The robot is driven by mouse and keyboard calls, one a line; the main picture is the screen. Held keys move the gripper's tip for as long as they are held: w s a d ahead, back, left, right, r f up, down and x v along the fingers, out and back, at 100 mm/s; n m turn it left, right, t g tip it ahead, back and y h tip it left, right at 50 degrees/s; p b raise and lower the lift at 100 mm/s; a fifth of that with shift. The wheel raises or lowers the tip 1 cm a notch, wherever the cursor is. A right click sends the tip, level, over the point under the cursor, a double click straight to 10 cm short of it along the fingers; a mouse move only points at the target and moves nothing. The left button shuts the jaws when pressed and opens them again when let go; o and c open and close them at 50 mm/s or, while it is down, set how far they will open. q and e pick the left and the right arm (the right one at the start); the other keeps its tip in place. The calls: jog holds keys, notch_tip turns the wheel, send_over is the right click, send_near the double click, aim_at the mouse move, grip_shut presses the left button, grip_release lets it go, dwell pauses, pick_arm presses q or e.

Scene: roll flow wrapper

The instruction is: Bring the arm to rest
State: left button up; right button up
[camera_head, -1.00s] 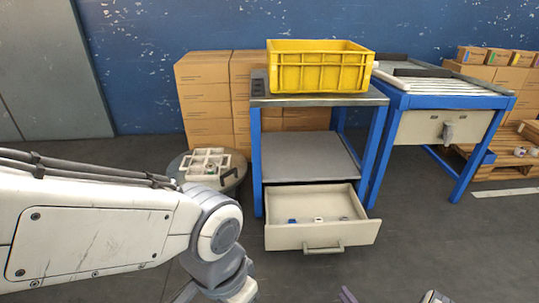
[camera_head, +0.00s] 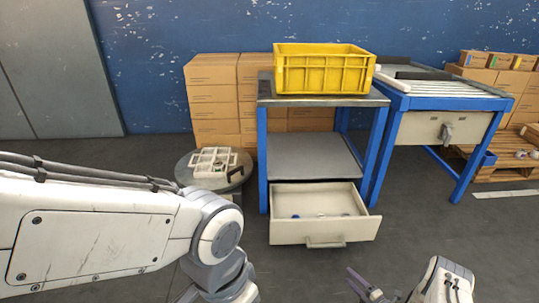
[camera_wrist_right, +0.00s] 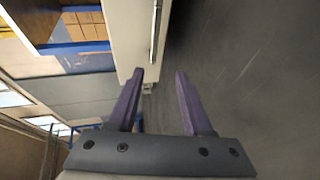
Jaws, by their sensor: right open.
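My right gripper (camera_head: 366,287) shows at the bottom right of the head view, in front of the open drawer. In the right wrist view its two purple fingers (camera_wrist_right: 157,98) are apart with nothing between them. The drawer front (camera_wrist_right: 132,35) shows beyond the fingertips in that view, at the upper left. My left arm comes in from the left of the head view. The left gripper is below the picture's edge and out of sight.
A blue-framed workbench (camera_head: 263,160) bears a yellow crate (camera_head: 322,75). Its drawer (camera_head: 325,233) is pulled open with a few small items inside. A round stand with a white divided tray (camera_head: 213,161) is to its left. A conveyor table (camera_head: 440,102) is at right. Floor in front is clear.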

jog(key=w+a+r+m+g+h+p, duration=0.2)
jog(key=w+a+r+m+g+h, duration=0.15)
jog(key=w+r, duration=0.9)
jog(key=s+a+r+m+g+h+p, duration=0.1)
jog(key=a+r+m, duration=0.1)
jog(key=a+r, duration=0.55)
jog(key=s+a+r+m+g+h+p, duration=0.15)
jog(key=a+r, duration=0.25)
jog(key=r, duration=0.6)
jog(key=s+a+r+m+g, duration=0.2)
jog(key=s+a+r, duration=0.2)
jog(key=s+r, duration=0.3)
jog(key=s+a+r+m+g, duration=0.1)
jog(key=s+a+r+m, duration=0.1)
jog(key=s+a+r, duration=0.5)
jog(key=s+d+r+m+g+p, duration=0.15)
jog(key=s+r, duration=0.25)
jog(key=s, duration=1)
jog(key=s+r+m+g+p, duration=0.3)
jog(key=s, duration=1)
notch_tip(320, 180, up, 37)
jog(key=p, duration=3.6)
jog(key=shift+w+a+f, duration=0.15)
jog(key=shift+a+f, duration=0.05)
